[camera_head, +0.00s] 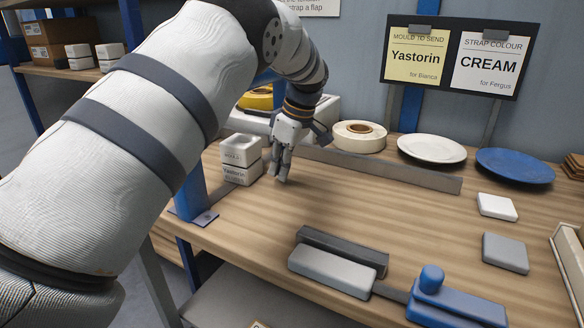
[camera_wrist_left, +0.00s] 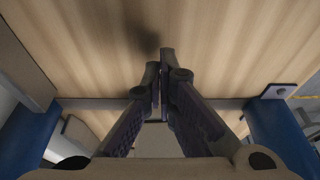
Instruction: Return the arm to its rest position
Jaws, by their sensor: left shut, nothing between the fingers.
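My left arm comes in from the left in the head view and reaches over the wooden bench. My left gripper (camera_head: 280,178) points down just above the bench top, to the right of two stacked white mould blocks. It is shut and empty. In the left wrist view the gripper's fingers (camera_wrist_left: 162,65) are together over bare wood, with a dark shadow near the tips. The lower mould block (camera_head: 239,175) carries the word Yastorin, and the upper block (camera_head: 240,150) sits on it. My right gripper is not in view.
A blue post (camera_head: 190,190) stands left of the blocks. A low metal rail (camera_head: 400,174) crosses the bench. Behind it are a tape roll (camera_head: 359,137), a white plate (camera_head: 431,149) and a blue plate (camera_head: 515,165). A grey press (camera_head: 332,268) with a blue handle lies in front.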

